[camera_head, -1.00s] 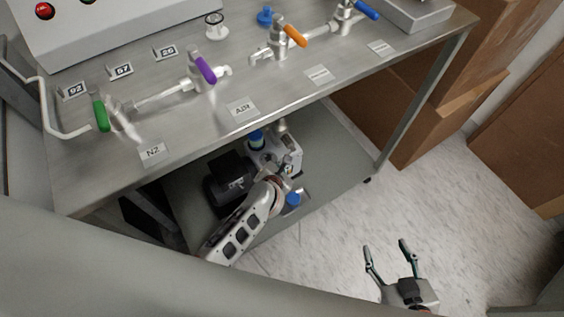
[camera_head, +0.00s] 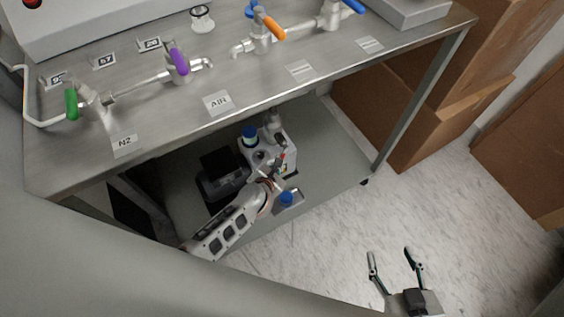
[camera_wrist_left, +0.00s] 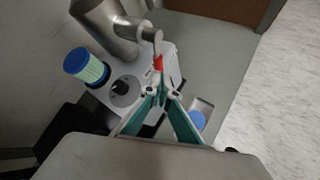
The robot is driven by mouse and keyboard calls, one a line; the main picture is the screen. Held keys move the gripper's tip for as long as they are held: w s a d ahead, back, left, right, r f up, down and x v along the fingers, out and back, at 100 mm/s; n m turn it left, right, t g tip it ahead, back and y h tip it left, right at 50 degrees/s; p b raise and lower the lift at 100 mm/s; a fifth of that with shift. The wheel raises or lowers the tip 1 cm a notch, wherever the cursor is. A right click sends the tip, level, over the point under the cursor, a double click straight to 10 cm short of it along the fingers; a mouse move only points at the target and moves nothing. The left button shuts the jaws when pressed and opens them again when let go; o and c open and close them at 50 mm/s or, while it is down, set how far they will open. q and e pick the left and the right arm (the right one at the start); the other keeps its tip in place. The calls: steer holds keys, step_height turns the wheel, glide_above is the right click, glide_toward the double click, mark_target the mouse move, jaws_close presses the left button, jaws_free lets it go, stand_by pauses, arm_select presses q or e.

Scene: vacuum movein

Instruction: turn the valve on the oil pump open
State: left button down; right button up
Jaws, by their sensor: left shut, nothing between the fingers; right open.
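The oil pump stands on the bench's lower shelf, with a white body (camera_head: 290,141) and a black section (camera_head: 219,168). A small red handle, apparently its valve, shows in the left wrist view (camera_wrist_left: 158,63) beside the end of a grey metal pipe (camera_wrist_left: 107,24). My left gripper (camera_wrist_left: 162,88) is shut and empty, its fingertips just short of the red handle; I cannot tell whether they touch it. In the head view my left gripper (camera_head: 281,170) is small and partly merges with the pump. My right gripper (camera_head: 391,251) is open and empty above the floor at lower right.
A blue-capped filter (camera_wrist_left: 87,66) stands on the pump; another blue part (camera_head: 286,198) lies near the shelf's front. The benchtop (camera_head: 150,120) above carries purple (camera_head: 179,62), green (camera_head: 71,104) and orange (camera_head: 268,23) handles. Cardboard boxes (camera_head: 420,95) stand right. Floor is free.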

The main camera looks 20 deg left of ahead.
arm_select(q)
steer(key=shift+w+d+f, duration=0.5)
steer(key=shift+f, duration=0.2)
arm_select(e)
steer(key=shift+s+f, duration=0.1)
steer(key=shift+f, duration=0.15)
arm_select(q)
steer(key=shift+r, duration=0.15)
steer(key=shift+r+p, duration=0.45)
steer(key=shift+r, duration=0.25)
arm_select(e)
steer(key=r, duration=0.1)
steer(key=w+r, duration=0.1)
steer(key=shift+w+d+r, duration=0.1)
steer(key=shift+w+r, duration=0.1)
steer(key=shift+r, duration=0.15)
arm_select(q)
steer(key=shift+s, duration=0.1)
